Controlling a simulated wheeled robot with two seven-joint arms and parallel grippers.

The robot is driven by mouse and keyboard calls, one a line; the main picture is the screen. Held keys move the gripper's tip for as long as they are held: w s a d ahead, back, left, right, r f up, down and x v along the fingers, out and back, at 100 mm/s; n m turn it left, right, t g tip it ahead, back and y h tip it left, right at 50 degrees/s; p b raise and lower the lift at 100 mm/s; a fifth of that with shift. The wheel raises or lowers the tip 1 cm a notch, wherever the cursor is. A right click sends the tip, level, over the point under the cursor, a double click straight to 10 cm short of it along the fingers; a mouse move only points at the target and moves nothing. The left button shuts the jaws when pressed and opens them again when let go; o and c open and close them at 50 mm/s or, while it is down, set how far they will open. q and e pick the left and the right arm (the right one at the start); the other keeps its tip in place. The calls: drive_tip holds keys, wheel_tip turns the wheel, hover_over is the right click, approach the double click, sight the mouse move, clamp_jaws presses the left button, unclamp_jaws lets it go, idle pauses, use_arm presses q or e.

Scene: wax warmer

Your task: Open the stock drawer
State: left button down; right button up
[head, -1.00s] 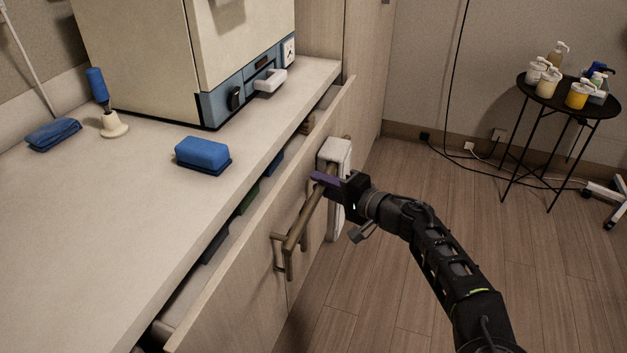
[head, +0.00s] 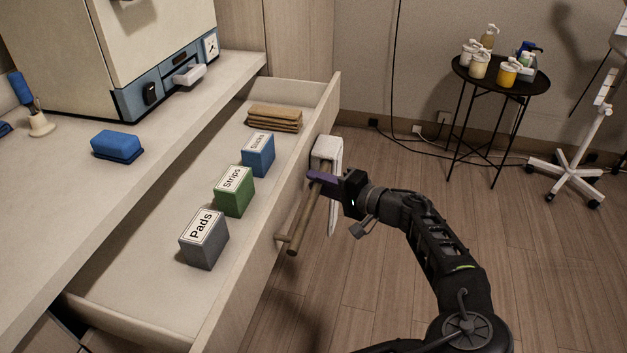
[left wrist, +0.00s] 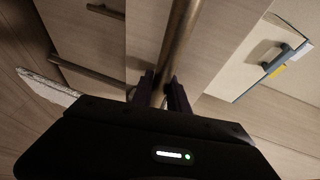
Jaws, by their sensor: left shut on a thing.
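The stock drawer (head: 262,268) stands pulled well out from under the counter, and its inside shows. Its long bronze bar handle (head: 303,222) runs along the front and also shows in the left wrist view (left wrist: 179,42). My left gripper (head: 318,178) is shut on the handle toward its far end. The left wrist view shows its two dark fingers (left wrist: 163,92) on either side of the bar. In the drawer are a grey "Pads" box (head: 205,243), a green "Strips" box (head: 234,192), a blue box (head: 258,156) and folded tan cloths (head: 274,118). My right gripper is not in view.
A white item (head: 326,150) hangs on the drawer front beside my gripper. The counter (head: 55,190) holds a blue block (head: 116,145) and a large cream cabinet (head: 120,45). A black round table (head: 500,75) with bottles stands at the back right. Open floor lies between.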

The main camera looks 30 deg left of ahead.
use_arm(q)
drive_tip(key=shift+f, duration=0.1)
drive_tip(key=c, duration=1.3)
unclamp_jaws()
drive_tip(key=shift+d, duration=0.1)
drive_tip(key=d+r, duration=0.1)
drive_tip(key=d, duration=0.6)
drive_tip(key=shift+s+d+r, duration=0.25)
drive_tip(key=shift+s, duration=0.1)
